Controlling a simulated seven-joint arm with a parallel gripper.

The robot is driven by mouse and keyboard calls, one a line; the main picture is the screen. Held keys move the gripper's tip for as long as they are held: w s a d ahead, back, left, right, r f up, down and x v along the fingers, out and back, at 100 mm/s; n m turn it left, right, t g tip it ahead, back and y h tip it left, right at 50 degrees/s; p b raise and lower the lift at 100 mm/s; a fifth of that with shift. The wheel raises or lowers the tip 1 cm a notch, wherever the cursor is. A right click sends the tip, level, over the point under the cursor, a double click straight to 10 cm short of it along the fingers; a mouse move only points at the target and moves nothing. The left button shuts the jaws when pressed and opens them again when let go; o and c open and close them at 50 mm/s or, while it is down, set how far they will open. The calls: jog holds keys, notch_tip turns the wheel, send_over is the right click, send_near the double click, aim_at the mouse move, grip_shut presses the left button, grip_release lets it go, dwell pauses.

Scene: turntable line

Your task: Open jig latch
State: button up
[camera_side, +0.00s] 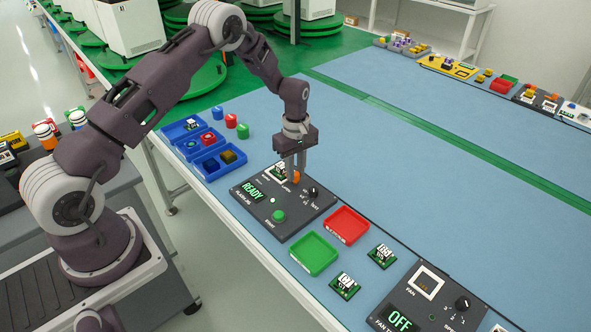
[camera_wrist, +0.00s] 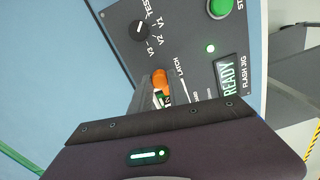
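The dark flash jig (camera_side: 291,222) lies on the blue table, with its display (camera_side: 253,191) reading READY. Its orange latch (camera_side: 296,178) is at the far side of the panel; in the wrist view the latch (camera_wrist: 160,79) shows next to the LATCH label. My gripper (camera_side: 295,172) points down at the latch, with its fingertips right by it. Whether the fingers touch or grip the latch cannot be told. A small board with a white label (camera_side: 279,170) sits beside the latch, partly hidden by the fingers.
On the jig are a green start button (camera_side: 278,216) and a black knob (camera_side: 313,193). Red (camera_side: 346,226) and green (camera_side: 314,254) trays lie to the right, near loose boards (camera_side: 382,255). Blue bins (camera_side: 220,160) stand behind left.

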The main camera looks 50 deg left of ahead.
grip_shut()
jog(key=shift+m, duration=0.3)
jog(key=m, duration=0.3)
jog(key=shift+m, duration=0.4)
jog(key=m, duration=0.4)
jog(key=shift+m, duration=0.3)
jog(key=m, duration=0.4)
jog(key=shift+m, duration=2.4)
